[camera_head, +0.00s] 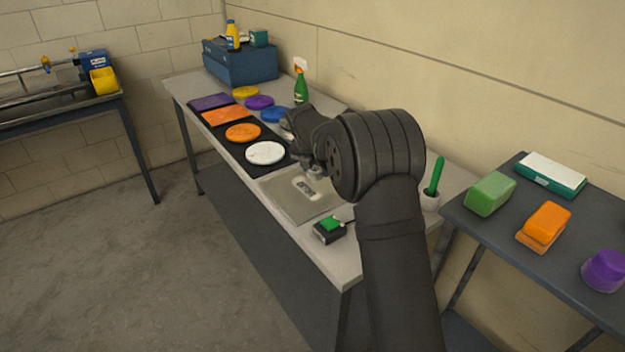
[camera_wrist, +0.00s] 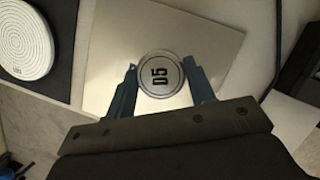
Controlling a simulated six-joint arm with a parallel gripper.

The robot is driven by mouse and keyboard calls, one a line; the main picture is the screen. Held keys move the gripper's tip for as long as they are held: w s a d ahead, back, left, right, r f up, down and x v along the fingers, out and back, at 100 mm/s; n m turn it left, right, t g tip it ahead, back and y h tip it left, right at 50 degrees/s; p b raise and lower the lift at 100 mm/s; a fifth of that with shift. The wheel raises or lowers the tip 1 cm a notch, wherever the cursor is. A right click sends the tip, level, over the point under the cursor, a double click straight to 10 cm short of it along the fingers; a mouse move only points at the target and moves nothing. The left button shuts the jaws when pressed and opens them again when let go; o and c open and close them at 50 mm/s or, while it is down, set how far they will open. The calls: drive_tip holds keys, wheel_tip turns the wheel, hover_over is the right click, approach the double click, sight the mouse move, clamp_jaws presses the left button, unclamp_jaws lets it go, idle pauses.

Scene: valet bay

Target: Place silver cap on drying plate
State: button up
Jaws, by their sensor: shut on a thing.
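The silver cap (camera_wrist: 160,74), a round disc marked "D5", sits between the two fingers of my gripper (camera_wrist: 161,68) in the wrist view. My gripper is shut on it. The drying plate (camera_wrist: 215,45) is a flat grey metal square behind the cap in that view. In the head view the drying plate (camera_head: 285,205) lies on the light workbench, with my wrist above its far right part. A small pale patch with dark marks shows on it; I cannot tell whether this is the cap. Whether the cap touches the plate is unclear.
A white round pad (camera_head: 265,153) lies on a black mat beside the plate, with orange, purple and other coloured pads beyond. A small black box with a green top (camera_head: 330,229) stands near the plate's front.

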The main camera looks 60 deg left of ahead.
sight(313, 179)
drive_tip(key=shift+s+a+f, duration=0.2)
drive_tip(key=shift+a+f, duration=0.1)
drive_tip(key=shift+f, duration=1.9)
drive_tip(key=o, duration=1)
drive_tip(key=shift+f, duration=0.15)
drive_tip(key=shift+c, duration=0.2)
drive_tip(key=v, duration=1.2)
drive_tip(key=shift+r, duration=0.25)
drive_tip(key=shift+w, duration=0.1)
